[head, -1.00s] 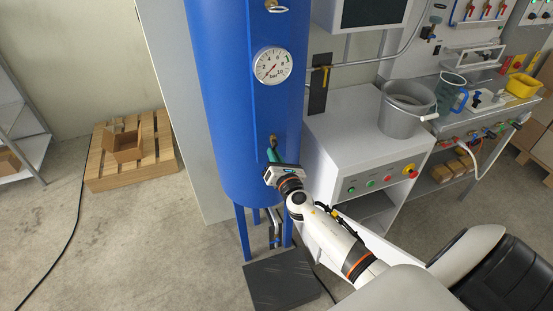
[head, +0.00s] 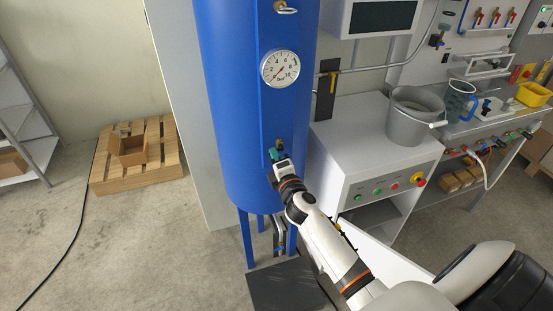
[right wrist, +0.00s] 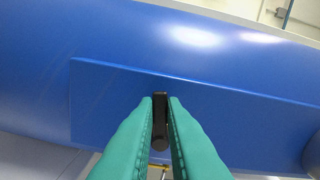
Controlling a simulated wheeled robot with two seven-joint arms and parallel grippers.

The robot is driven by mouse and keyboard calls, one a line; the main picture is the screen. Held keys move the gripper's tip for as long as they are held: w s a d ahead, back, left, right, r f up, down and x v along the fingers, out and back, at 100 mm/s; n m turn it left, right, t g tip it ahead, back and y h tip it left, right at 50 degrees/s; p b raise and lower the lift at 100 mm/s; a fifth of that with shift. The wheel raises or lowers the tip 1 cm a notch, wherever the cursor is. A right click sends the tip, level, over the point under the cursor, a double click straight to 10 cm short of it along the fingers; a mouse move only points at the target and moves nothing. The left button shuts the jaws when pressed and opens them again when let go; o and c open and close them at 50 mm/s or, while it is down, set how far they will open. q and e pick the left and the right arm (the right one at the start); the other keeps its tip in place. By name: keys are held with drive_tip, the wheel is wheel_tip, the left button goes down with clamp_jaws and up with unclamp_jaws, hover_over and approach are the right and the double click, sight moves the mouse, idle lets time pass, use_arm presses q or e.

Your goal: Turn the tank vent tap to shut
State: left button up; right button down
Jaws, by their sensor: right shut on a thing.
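The blue tank (head: 232,120) stands upright in the middle of the head view. My right gripper (head: 274,154) is at the tank just below this fitting. In the right wrist view its teal fingers (right wrist: 160,110) are shut on a dark tap handle (right wrist: 160,125), which lies lengthwise between them in front of the blue plate. The fingers hide most of the tap in the head view. My left gripper is not in view.
A pressure gauge (head: 280,69) sits above the fitting. A white cabinet (head: 370,150) with buttons and a grey bucket (head: 409,115) stands close on the right. A pallet (head: 137,157) with an open box lies at the left. A dark floor plate (head: 290,286) lies below the tank.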

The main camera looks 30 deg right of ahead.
drive_tip(key=shift+r+m, duration=0.2)
drive_tip(key=shift+m, duration=0.9)
drive_tip(key=c, duration=1.5)
unclamp_jaws()
drive_tip(key=shift+s, duration=0.1)
drive_tip(key=b+v, duration=0.2)
drive_tip(key=v, duration=1)
